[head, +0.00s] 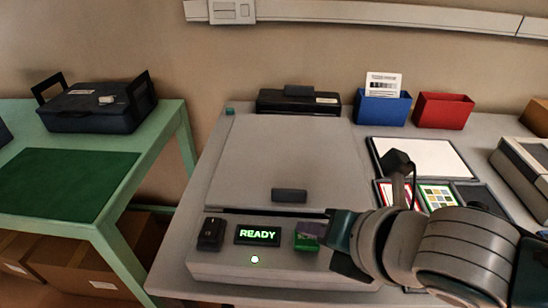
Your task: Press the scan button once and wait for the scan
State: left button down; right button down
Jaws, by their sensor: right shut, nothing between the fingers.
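A grey flatbed scanner (285,165) sits on the table with its lid down. A green button (305,243) is to the right of the display. My right gripper (312,230) is shut and empty, with its tips over the green button and partly hiding it. I cannot tell whether the tips touch it. My left gripper is not in view.
A black switch (210,233) is left of the display. A blue bin (382,107) and a red bin (443,110) stand at the back. A tray with a white sheet (420,158) lies to the right. A green table (145,140) with a black case (95,106) stands left.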

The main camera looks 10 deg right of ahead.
aim_at(310, 245)
jog(key=shift+f, duration=0.2)
dwell(0.4)
jog(key=shift+f+b, duration=0.35)
jog(key=shift+f, duration=0.05)
jog(key=shift+r, duration=0.1)
dwell(0.5)
jog(key=shift+r+p, duration=0.8)
jog(key=shift+p, duration=0.25)
jog(key=shift+r, duration=0.1)
notch_tip(310, 245, up, 5)
jog(key=p, duration=0.5)
jog(key=shift+p, duration=0.4)
